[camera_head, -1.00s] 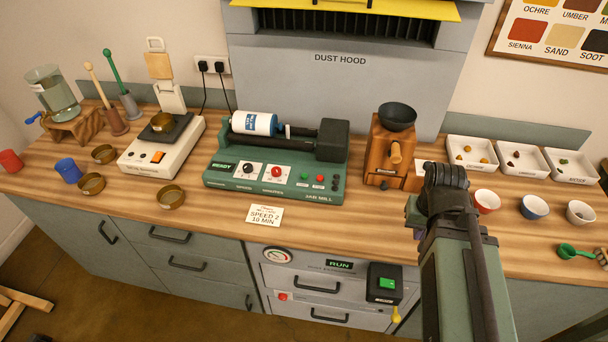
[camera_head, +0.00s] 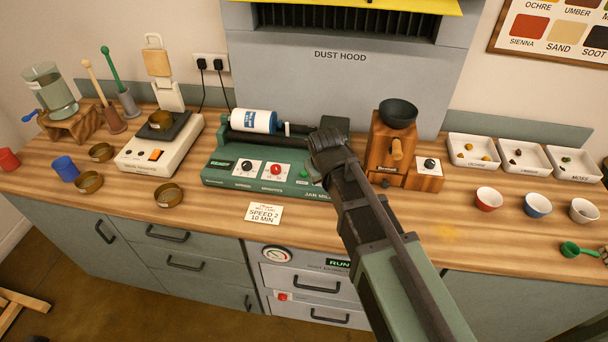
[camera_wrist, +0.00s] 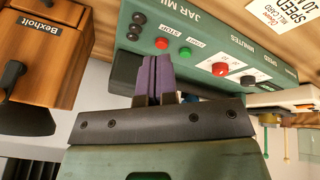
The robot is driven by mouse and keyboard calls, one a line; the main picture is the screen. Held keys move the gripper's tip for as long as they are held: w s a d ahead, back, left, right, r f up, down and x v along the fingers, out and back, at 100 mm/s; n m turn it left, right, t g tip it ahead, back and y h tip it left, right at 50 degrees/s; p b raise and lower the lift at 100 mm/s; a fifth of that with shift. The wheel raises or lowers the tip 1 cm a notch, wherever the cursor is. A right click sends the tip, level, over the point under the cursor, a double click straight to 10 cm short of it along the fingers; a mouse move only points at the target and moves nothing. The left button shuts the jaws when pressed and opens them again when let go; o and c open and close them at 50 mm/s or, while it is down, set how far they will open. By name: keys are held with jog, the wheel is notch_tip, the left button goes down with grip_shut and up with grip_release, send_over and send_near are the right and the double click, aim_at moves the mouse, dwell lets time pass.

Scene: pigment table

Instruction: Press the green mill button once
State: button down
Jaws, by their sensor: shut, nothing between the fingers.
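The green jar mill (camera_head: 225,175) stands mid-table with a blue-and-white jar (camera_head: 254,121) on its rollers. Its small green button (camera_head: 304,174) shows at the panel's right side, beside my gripper (camera_head: 324,150), which covers the mill's right end. In the wrist view, the green button (camera_wrist: 185,52) lies between a small red button (camera_wrist: 161,43) and a larger red knob (camera_wrist: 220,69). My gripper's purple fingers (camera_wrist: 155,60) are shut and empty, close to the red button in the picture and left of the green one. The exact gap to the panel cannot be told.
A wooden grinder (camera_head: 392,148) with a dark bowl on top stands right of the mill; it also shows in the wrist view (camera_wrist: 45,40). A speed card (camera_head: 264,213) lies in front of the mill. A white scale (camera_head: 150,150) stands to the left. Small bowls stand right.

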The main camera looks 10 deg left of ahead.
aim_at(302, 173)
jog(key=w+a+r+n+t+y, duration=0.1)
jog(key=w+a+r+n+t, duration=0.2)
jog(key=w+a, duration=0.5)
jog(key=shift+r+n+t+y, duration=0.35)
jog(key=shift+n+t+y, duration=0.05)
jog(key=shift+n+t, duration=0.3)
jog(key=shift+f, duration=0.1)
notch_tip(302, 173, down, 9)
jog(key=b, duration=0.9)
dwell(0.7)
jog(key=shift+f+b, duration=0.25)
jog(key=shift+b, duration=0.1)
